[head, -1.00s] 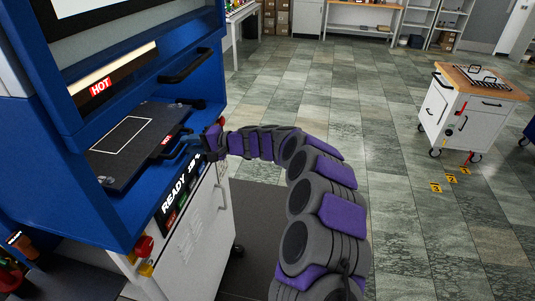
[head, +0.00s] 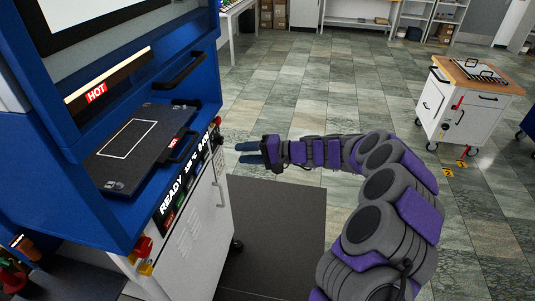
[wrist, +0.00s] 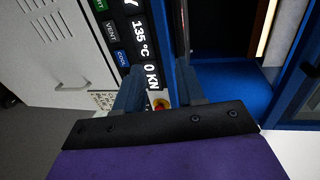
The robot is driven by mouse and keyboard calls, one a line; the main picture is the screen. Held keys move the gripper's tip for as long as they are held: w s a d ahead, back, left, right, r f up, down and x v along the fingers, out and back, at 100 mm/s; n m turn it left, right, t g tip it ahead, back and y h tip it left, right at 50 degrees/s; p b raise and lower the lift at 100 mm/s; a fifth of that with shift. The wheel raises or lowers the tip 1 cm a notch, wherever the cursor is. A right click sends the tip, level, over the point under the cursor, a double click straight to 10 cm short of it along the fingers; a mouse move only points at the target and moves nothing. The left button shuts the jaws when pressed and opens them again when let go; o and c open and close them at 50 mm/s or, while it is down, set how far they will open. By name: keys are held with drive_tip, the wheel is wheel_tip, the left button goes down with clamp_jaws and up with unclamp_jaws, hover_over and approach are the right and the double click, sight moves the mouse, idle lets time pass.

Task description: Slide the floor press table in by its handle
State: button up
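The floor press table is a dark flat plate (head: 152,127) with a white outlined rectangle, inside the blue press opening in the head view. Its black handle (head: 184,146) is at its right front edge, beside a red HOT label. My gripper (head: 238,153) is to the right of the handle, clear of the press front, with its fingers pointing left at it. The two fingers stand apart with nothing between them. In the wrist view my gripper (wrist: 158,85) is also open, in front of the press display (wrist: 143,45). A dark bar shows near the right fingertip; I cannot tell what it is.
The blue press frame (head: 65,190) surrounds the table. An upper black handle (head: 180,72) sits above the opening. A red button (head: 142,247) is at the lower front. A white cart (head: 462,105) stands at the right. The floor between is open.

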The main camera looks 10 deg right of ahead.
drive_tip(key=f+p+v, duration=0.1)
drive_tip(key=v, duration=0.5)
drive_tip(key=shift+d+f, duration=0.2)
drive_tip(key=shift+d, duration=0.05)
drive_tip(key=shift+s, duration=0.15)
drive_tip(key=shift+d, duration=0.2)
